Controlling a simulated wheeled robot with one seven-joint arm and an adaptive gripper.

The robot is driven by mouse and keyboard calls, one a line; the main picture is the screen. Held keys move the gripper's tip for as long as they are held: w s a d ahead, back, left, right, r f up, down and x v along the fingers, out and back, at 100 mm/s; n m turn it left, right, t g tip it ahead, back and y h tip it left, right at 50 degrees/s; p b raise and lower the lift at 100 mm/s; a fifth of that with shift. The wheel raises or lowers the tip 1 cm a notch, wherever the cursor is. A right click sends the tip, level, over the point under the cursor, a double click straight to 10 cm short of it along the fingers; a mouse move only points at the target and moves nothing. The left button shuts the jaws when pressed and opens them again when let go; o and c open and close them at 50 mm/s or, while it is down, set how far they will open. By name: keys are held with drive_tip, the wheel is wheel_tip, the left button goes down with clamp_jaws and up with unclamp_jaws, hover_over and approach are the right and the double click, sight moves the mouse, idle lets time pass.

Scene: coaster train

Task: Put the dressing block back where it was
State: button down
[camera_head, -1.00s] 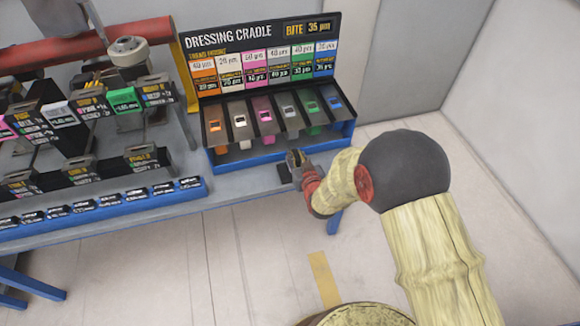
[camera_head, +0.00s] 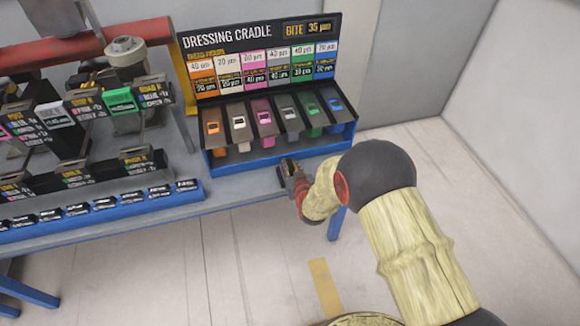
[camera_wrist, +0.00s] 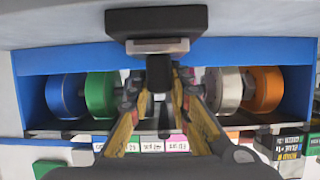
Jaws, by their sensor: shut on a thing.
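The dressing cradle (camera_head: 222,166) is a blue-fronted rack with a dark sign board behind it. It has a row of sloping slots with orange, white, pink, grey, green and blue markings. My gripper (camera_head: 290,168) is in front of the cradle's front edge, apart from it as far as I can tell. In the wrist view my gripper (camera_wrist: 160,88) is shut on a dark block with a grey band, the dressing block (camera_wrist: 156,20). Blue (camera_wrist: 66,95), green (camera_wrist: 101,94), white (camera_wrist: 226,88) and orange (camera_wrist: 262,89) wheels show behind; the middle slots are hidden.
A machine with black labelled holders (camera_head: 75,140) stands left of the cradle. A blue strip of small labelled pieces (camera_head: 100,208) runs along the bench front. A red bar (camera_head: 90,45) crosses behind.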

drive_tip(key=shift+f, duration=0.1)
drive_tip(key=c, duration=1.7)
unclamp_jaws()
drive_tip(key=shift+o, duration=0.2)
